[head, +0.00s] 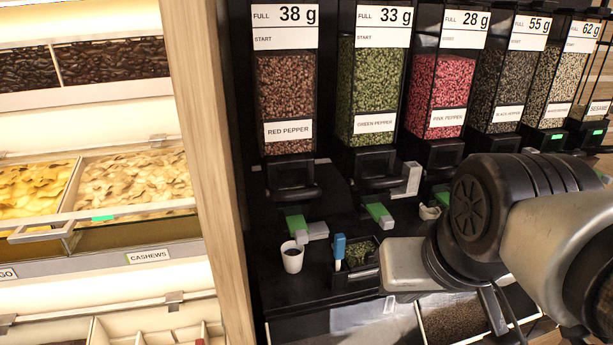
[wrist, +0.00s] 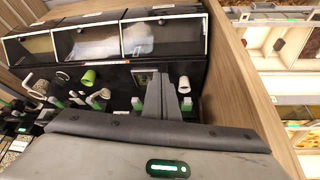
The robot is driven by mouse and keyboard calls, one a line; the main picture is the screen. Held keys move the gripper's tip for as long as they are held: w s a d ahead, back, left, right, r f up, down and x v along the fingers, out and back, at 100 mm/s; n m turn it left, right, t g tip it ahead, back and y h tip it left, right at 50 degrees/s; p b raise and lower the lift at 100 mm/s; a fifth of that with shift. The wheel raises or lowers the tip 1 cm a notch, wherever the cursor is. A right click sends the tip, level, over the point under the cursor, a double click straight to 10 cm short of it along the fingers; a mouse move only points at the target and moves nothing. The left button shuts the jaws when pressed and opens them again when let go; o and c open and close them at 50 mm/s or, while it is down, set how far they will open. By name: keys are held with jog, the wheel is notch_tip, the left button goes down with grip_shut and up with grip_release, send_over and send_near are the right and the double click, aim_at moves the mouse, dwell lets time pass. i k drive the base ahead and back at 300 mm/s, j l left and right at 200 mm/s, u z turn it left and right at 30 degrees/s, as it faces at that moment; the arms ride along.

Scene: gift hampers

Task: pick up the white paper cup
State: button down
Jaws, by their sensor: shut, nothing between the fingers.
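The white paper cup (head: 292,257) stands upright on the black counter under the red pepper dispenser, with something dark inside. What looks like the same cup (wrist: 184,84) shows in the wrist view, just to the right of the fingers. My gripper (wrist: 168,76) is shut and empty, its fingers close together and apart from the cup as far as I can tell. In the head view my grey wrist housing is to the right of the cup, past the small black container; the fingertips are not clear there.
A black container (head: 357,267) with green pepper and a blue-handled scoop (head: 339,248) stand right beside the cup. Pepper dispensers (head: 285,100) line the back. A wooden post (head: 205,130) closes off the left. A greenish cup (wrist: 88,78) is left in the wrist view.

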aim_at(292, 254)
jog(key=j+u, duration=0.2)
jog(key=u, duration=0.25)
jog(key=k+j, duration=0.1)
jog(key=j, duration=0.4)
jog(key=k+j, duration=0.1)
jog(key=j, duration=0.35)
jog(key=k+l+z, duration=0.2)
jog(key=i+j+u, duration=0.15)
jog(key=j, duration=0.2)
